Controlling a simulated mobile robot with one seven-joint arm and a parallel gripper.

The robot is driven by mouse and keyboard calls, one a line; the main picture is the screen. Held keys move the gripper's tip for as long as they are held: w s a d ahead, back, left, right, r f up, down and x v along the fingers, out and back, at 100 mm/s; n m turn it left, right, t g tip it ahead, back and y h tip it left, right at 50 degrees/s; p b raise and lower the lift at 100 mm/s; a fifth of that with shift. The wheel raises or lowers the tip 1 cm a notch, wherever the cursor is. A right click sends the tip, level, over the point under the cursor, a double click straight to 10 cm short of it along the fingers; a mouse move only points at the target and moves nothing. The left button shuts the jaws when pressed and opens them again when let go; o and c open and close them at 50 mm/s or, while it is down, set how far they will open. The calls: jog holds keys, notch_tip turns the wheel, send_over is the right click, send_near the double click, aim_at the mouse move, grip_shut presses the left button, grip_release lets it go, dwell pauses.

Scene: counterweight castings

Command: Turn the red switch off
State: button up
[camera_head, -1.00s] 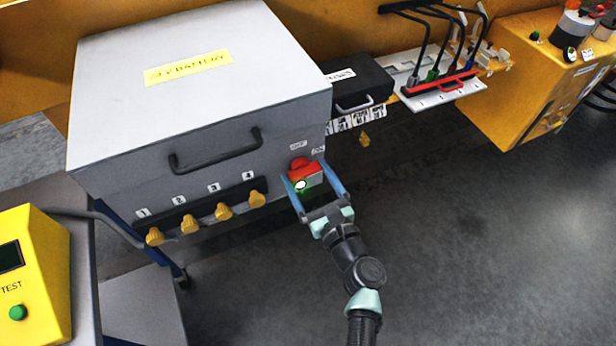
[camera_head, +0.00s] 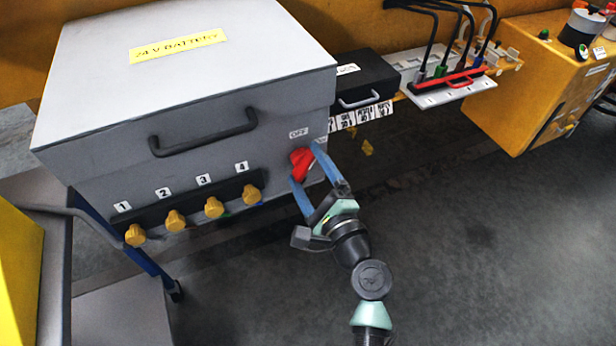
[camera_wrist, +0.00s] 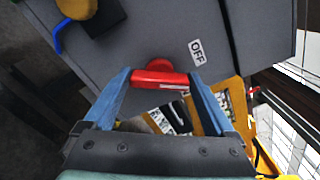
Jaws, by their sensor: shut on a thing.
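The red switch (camera_head: 301,163) is on the front of the grey battery box, near its right end, below a label reading OFF (camera_head: 298,133). Its red handle also shows in the wrist view (camera_wrist: 161,79), where the OFF label (camera_wrist: 197,52) is just right of it. My gripper (camera_head: 306,172) has its blue fingers on either side of the handle and is shut on it. In the wrist view the fingertips (camera_wrist: 160,80) touch the two ends of the handle. In the head view the handle looks tilted, and a second label beside it is mostly hidden by a finger.
The grey box (camera_head: 180,80) has a black lid handle (camera_head: 203,132) and a row of yellow knobs (camera_head: 213,207) left of the switch. A black case (camera_head: 362,80) and a white rack with cables (camera_head: 452,88) stand to the right. The floor at lower right is clear.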

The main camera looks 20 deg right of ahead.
jog(key=n+b, duration=0.1)
jog(key=n, duration=0.1)
jog(key=n+b, duration=0.2)
jog(key=shift+f, duration=0.3)
jog(key=shift+r+n+b, duration=0.1)
jog(key=shift+n+b, duration=0.9)
jog(key=shift+n, duration=0.2)
jog(key=o, duration=1.1)
jog(key=shift+c, duration=0.2)
jog(key=shift+s, duration=0.15)
jog(key=s+b, duration=0.1)
jog(key=s, duration=1.1)
jog(key=shift+s+d+b, duration=0.2)
jog(key=shift+s+b, duration=0.15)
jog(key=shift+b, duration=0.05)
jog(key=shift+r, duration=0.1)
